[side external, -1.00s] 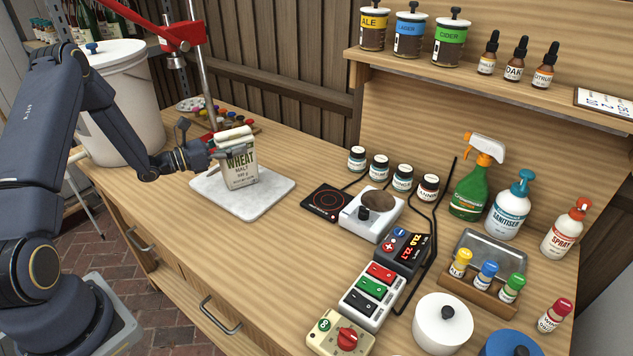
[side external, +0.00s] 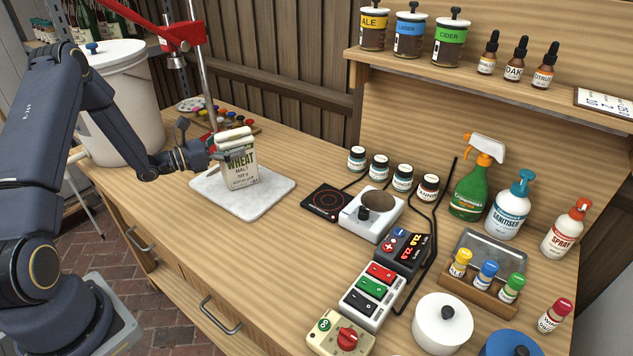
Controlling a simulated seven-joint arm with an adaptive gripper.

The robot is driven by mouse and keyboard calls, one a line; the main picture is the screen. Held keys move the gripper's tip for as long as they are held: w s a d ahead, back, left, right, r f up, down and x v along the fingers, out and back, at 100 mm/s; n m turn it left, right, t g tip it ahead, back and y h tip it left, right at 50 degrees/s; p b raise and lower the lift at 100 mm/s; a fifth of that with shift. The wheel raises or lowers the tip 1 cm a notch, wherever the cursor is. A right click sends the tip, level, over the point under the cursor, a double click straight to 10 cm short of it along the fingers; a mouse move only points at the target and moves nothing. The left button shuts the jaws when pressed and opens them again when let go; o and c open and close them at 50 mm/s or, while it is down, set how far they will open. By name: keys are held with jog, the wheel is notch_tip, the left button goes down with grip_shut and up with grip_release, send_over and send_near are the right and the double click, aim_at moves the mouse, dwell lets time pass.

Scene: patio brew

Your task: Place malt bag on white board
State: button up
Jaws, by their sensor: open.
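The malt bag (side external: 243,172), pale with a "WHEAT MALT" label, stands upright on the white board (side external: 270,203), a marbled slab on the wooden bench. My gripper (side external: 227,153) is open at the upper left part of the bag, with its fingers close around the top. I cannot tell whether a finger still touches the bag. Part of the bag's upper left edge is hidden by my gripper.
A red capping press (side external: 184,32) and a white bucket (side external: 122,100) stand behind my gripper. A small scale (side external: 371,212) and a black hot plate (side external: 326,201) are right of the board.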

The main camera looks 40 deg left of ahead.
jog(key=v, duration=1.1)
jog(key=s+d+r+m+g+h, duration=0.25)
jog(key=d+r+m+g, duration=0.3)
jog(key=d+m, duration=0.35)
jog(key=s+d+r+m+g+h, duration=0.2)
jog(key=s+d+r+m+g, duration=0.15)
jog(key=d+m+g, duration=0.6)
jog(key=s+d+r+m+t+y, duration=0.3)
jog(key=s+r+m+y, duration=0.4)
jog(key=s+m+y, duration=0.4)
jog(key=shift+s+d+r+m+t, duration=0.3)
jog(key=shift+s+m+t, duration=0.25)
jog(key=shift+m, duration=0.5)
